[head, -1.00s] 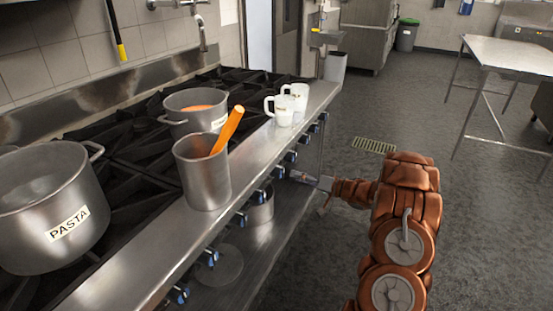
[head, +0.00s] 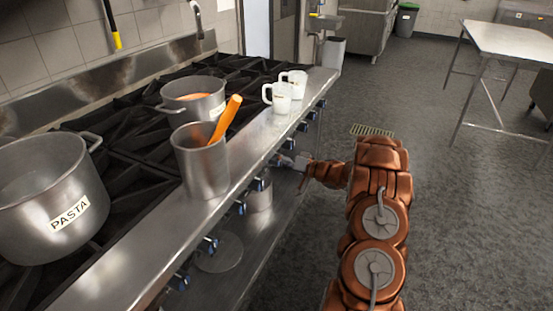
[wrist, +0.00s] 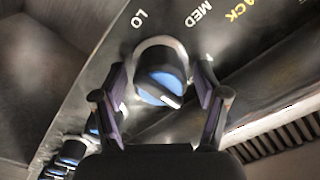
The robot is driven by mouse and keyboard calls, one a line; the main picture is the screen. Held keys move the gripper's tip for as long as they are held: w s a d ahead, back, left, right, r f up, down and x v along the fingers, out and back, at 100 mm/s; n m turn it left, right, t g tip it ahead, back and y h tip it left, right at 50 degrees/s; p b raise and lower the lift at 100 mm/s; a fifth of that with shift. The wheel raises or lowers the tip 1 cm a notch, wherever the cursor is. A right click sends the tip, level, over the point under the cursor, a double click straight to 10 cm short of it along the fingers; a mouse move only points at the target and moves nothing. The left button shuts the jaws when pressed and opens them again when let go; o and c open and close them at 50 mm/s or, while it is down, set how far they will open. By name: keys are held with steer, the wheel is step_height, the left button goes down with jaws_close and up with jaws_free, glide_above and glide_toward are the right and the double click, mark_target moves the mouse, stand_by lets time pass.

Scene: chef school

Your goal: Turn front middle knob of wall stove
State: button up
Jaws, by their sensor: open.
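The stove (head: 150,275) runs along the left in the head view, with a row of blue-and-black knobs on its front edge. One knob (wrist: 160,77) fills the middle of the wrist view, a blue face with a white pointer bar, beside the printed labels LO and MED. My gripper (wrist: 160,95) is open, with one finger on each side of this knob; I cannot tell whether the fingers touch it. In the head view my gripper (head: 285,161) is at the stove front, near the middle of the row, and partly hides the knob there.
A pasta pot (head: 45,185), a steel container (head: 200,165) with an orange utensil, another pot (head: 192,100) and two white mugs (head: 281,97) stand on the stove. More knobs (wrist: 72,152) show at the wrist view's lower left. The floor (head: 440,220) to the right is clear.

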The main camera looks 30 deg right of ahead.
steer(key=shift+c, duration=0.2)
steer(key=c, duration=1.1)
